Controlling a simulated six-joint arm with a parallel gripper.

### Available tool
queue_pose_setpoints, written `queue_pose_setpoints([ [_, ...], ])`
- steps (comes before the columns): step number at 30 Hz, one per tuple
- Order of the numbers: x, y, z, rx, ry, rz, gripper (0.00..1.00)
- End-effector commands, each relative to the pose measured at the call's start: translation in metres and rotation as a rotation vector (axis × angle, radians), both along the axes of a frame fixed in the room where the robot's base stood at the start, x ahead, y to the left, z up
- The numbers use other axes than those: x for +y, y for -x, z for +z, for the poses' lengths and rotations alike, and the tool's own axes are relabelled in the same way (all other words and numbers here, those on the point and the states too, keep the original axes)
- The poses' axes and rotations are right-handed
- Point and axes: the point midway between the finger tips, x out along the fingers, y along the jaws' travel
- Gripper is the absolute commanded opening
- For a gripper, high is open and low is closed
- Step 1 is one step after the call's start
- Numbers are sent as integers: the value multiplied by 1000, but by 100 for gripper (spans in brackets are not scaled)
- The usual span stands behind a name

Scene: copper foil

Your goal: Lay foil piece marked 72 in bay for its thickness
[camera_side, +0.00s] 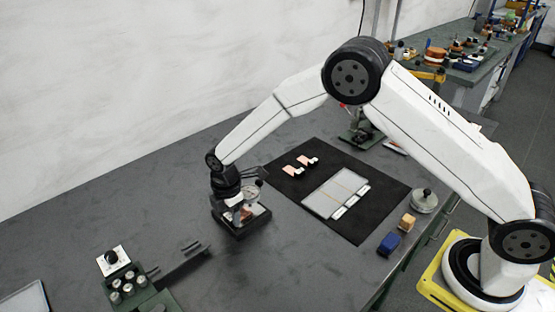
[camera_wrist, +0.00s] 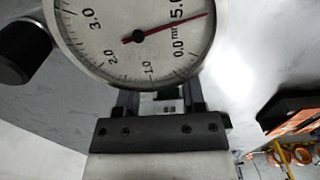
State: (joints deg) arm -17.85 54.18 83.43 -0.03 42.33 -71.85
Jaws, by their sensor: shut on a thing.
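My gripper (camera_side: 238,208) is low over the base of a dial thickness gauge (camera_side: 256,217), left of the black mat. It is shut on a copper foil piece (camera_side: 246,214), small and partly hidden by the gripper and gauge; no number on it is readable. In the wrist view, my gripper's fingers (camera_wrist: 160,104) sit just below the gauge's dial (camera_wrist: 115,55), whose red needle points right, near the 5.0 mark. A pale tray (camera_side: 322,206) with side-by-side bays lies on the mat, white labels along its near right edge, too small to read.
Two copper foil pieces with white tags (camera_side: 292,170) (camera_side: 308,160) lie on the black mat (camera_side: 374,214). A round metal lidded thing (camera_side: 424,201), a tan block (camera_side: 407,222) and a blue block (camera_side: 388,244) stand right of the mat. A green fixture (camera_side: 125,290) is front left.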

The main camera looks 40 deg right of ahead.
Motion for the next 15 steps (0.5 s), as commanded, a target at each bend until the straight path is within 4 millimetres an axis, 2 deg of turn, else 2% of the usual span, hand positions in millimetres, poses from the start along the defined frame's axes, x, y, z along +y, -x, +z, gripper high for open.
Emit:
queue_pose_setpoints([
  [15,10,0,0,0,0,2,0],
])
